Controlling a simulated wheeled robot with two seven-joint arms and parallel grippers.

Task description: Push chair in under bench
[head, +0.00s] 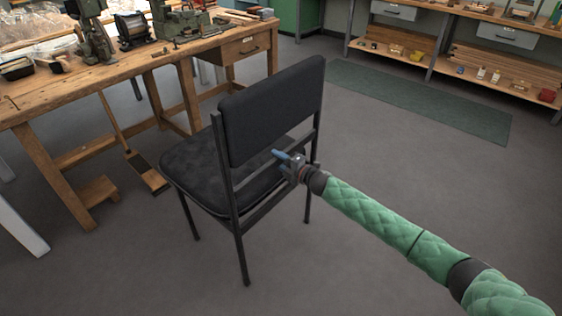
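A black chair (268,112) with a padded seat (190,168) and metal legs stands on the floor, its back toward me. Its seat faces the wooden bench (150,58) at the left, and the seat looks to be outside the bench's front edge. My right gripper (281,156) is at the lower part of the chair's backrest, over the rear frame. Its blue fingertips look close together, but whether they grip or touch the frame is unclear. My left gripper is not in the view.
Vises and tools (180,20) stand on the bench. A broom or dustpan (147,172) leans under it, beside a wooden foot block (98,190). A shelf unit (445,40) is at the back right, with a green mat (420,98) before it. The floor right of the chair is clear.

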